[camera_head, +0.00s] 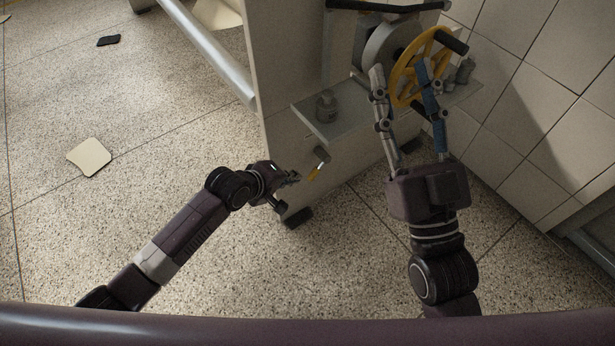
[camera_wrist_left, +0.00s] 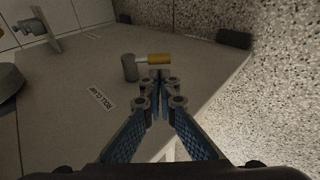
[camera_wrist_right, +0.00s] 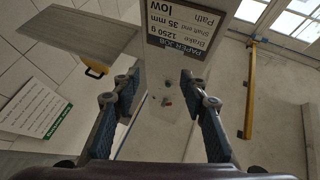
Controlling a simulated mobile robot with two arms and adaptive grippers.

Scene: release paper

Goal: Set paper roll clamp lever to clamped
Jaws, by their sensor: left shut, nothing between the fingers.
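The roll clamp lever shows in the head view as a grey hub with a yellow-tipped handle (camera_head: 314,174) on the lower side of the pale machine. In the left wrist view its yellow handle (camera_wrist_left: 159,59) points right from the grey hub (camera_wrist_left: 129,67), above a label (camera_wrist_left: 102,98) on the panel. My left gripper (camera_head: 297,178) is shut and empty, its fingertips (camera_wrist_left: 160,78) right by the yellow handle; I cannot tell whether they touch. My right gripper (camera_head: 400,70) is open and empty, raised in front of the yellow handwheel (camera_head: 397,88).
The machine's shelf (camera_head: 303,111) carries a small grey weight (camera_head: 326,106). In the right wrist view a printed sign (camera_wrist_right: 178,25) hangs ahead. A tiled wall (camera_head: 560,90) closes the right side. The floor at left is open, with a pale square (camera_head: 89,157) lying on it.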

